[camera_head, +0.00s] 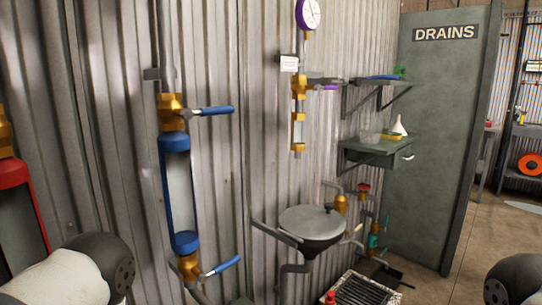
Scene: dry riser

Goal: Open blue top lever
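The blue top lever (212,110) sticks out to the right from a brass valve (172,112). It lies nearly level, across the upright pipe. Below the valve is a blue-capped cylinder (178,190) with a grey middle. A second blue lever (224,265) sits on the brass valve under the cylinder and slants up to the right. Only links of my arms show at the lower left and lower right corners. Neither gripper is in view, and nothing of mine touches the levers.
A red-framed cylinder (14,200) stands at the left edge. To the right are a purple-rimmed gauge (309,14), a lidded grey basin (311,222), a small shelf (375,150) and a "DRAINS" panel (432,150). The corrugated wall is close behind the pipe.

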